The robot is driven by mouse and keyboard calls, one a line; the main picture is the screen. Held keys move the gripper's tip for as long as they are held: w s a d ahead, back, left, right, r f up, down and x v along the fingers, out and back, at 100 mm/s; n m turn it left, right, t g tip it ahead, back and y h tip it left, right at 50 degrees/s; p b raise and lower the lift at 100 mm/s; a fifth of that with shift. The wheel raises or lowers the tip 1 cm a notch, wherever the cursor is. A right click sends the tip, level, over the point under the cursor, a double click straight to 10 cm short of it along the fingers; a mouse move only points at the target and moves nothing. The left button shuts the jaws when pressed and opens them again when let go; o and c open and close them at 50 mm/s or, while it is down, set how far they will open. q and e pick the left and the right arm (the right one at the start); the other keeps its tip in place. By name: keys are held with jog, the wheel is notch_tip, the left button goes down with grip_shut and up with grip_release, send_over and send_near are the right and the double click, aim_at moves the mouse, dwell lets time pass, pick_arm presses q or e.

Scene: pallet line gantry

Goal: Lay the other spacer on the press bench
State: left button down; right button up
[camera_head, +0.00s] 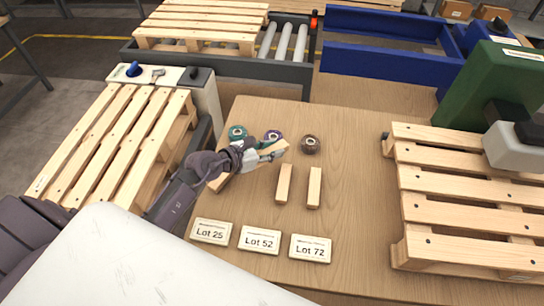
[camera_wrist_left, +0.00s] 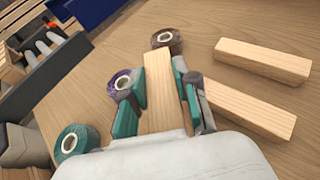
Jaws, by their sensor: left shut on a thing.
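My left gripper (camera_head: 262,153) is shut on a pale wooden spacer (camera_head: 273,149) above the wooden bench top (camera_head: 350,225). In the left wrist view the held spacer (camera_wrist_left: 158,85) sits between the teal-padded fingers (camera_wrist_left: 157,105). Its near part is hidden by my gripper. Two like spacers lie side by side on the bench, a left one (camera_head: 284,183) and a right one (camera_head: 314,187); both also show in the left wrist view. A wood piece (camera_head: 217,183) shows below my wrist; I cannot tell whether it belongs to the held spacer. My right gripper is not in view.
Green (camera_head: 237,131), purple (camera_head: 271,135) and brown (camera_head: 311,144) tape rolls stand close to my left gripper. Tags Lot 25 (camera_head: 211,231), Lot 52 (camera_head: 260,240) and Lot 72 (camera_head: 310,248) lie in front. A pallet (camera_head: 465,199) takes the right side. Bench beyond the rolls is clear.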

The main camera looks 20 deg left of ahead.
aim_at(272, 162)
pick_arm(q)
jog(key=shift+w+a+f, duration=0.3)
jog(key=shift+w+f, duration=0.2)
jog(key=shift+w, duration=0.25)
notch_tip(272, 162, down, 3)
jog(key=shift+f+b, duration=0.15)
jog(key=shift+b, duration=0.2)
jog(key=shift+f, duration=0.35)
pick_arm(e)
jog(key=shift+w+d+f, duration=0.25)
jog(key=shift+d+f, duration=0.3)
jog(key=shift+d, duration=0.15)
pick_arm(q)
jog(key=shift+f, duration=0.1)
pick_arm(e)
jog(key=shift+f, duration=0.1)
pick_arm(q)
jog(key=c, duration=1.1)
grip_release()
jog(key=shift+c, duration=0.2)
